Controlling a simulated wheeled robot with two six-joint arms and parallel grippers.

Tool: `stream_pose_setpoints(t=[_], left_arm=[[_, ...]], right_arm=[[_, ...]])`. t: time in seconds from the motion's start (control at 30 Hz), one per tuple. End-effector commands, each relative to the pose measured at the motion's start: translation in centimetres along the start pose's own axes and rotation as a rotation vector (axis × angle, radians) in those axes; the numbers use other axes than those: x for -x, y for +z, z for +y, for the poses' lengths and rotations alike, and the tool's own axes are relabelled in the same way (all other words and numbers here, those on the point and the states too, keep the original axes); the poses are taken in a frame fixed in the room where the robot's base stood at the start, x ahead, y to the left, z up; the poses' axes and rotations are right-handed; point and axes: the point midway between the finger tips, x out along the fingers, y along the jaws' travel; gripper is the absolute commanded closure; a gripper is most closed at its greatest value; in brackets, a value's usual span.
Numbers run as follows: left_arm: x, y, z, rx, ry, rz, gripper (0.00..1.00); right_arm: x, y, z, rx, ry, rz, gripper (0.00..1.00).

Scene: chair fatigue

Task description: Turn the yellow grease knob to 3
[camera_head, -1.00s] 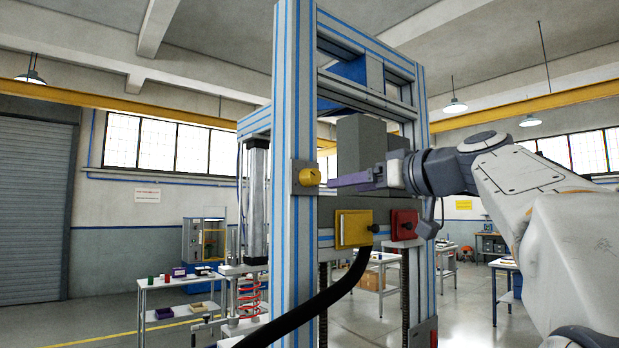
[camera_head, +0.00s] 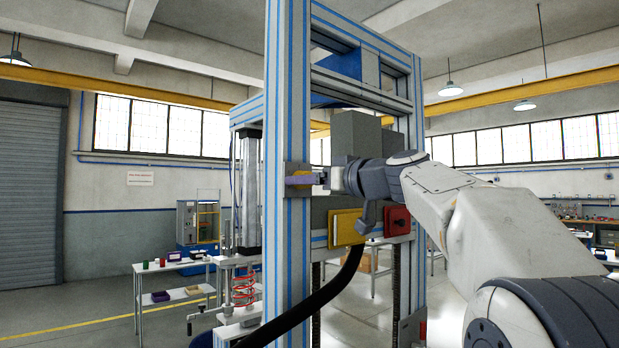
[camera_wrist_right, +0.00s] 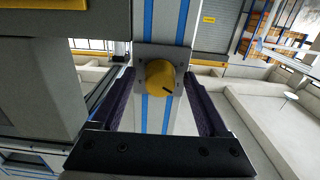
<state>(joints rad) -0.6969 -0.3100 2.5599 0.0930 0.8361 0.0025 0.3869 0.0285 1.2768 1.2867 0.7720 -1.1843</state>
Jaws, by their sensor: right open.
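The yellow knob (camera_wrist_right: 159,76) sits on a grey plate (camera_wrist_right: 145,55) on the blue-striped frame post. A dark mark shows on its face, toward the lower right in the right wrist view. No numbers can be read around it. My right gripper (camera_wrist_right: 162,82) is open, with one purple finger on each side of the knob and gaps visible between. In the head view, the right gripper (camera_head: 303,180) is at the post and its fingers mostly hide the knob (camera_head: 299,173). Whether the fingertips reach past the knob's face is unclear. My left gripper is not in view.
A yellow box (camera_head: 346,227) and a red box (camera_head: 397,221) are mounted just below my right wrist. A grey block (camera_head: 355,134) stands behind the wrist. A side table (camera_head: 170,267) with small items is at the left.

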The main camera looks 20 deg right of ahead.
Motion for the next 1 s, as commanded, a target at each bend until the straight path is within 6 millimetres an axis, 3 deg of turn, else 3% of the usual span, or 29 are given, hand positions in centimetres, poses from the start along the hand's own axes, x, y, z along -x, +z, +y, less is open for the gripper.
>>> stream_pose_setpoints(t=[0.1, 0.13, 0.3, 0.33, 0.67, 1.0], left_arm=[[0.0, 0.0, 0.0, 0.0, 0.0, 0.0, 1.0], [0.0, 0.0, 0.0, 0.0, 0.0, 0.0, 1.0], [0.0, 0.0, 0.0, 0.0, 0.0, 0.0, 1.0], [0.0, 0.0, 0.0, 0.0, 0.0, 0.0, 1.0], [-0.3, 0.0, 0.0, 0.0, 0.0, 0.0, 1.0], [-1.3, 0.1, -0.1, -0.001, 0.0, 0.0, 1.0]], right_arm=[[0.0, 0.0, 0.0, 0.0, 0.0, 0.0, 0.23], [0.0, 0.0, 0.0, 0.0, 0.0, 0.0, 0.3], [0.0, 0.0, 0.0, 0.0, 0.0, 0.0, 0.95], [0.0, 0.0, 0.0, 0.0, 0.0, 0.0, 1.0], [0.1, 0.0, 0.0, -0.041, 0.001, 0.002, 1.0], [0.1, 0.0, 0.0, -0.269, 0.0, 0.004, 1.0]])
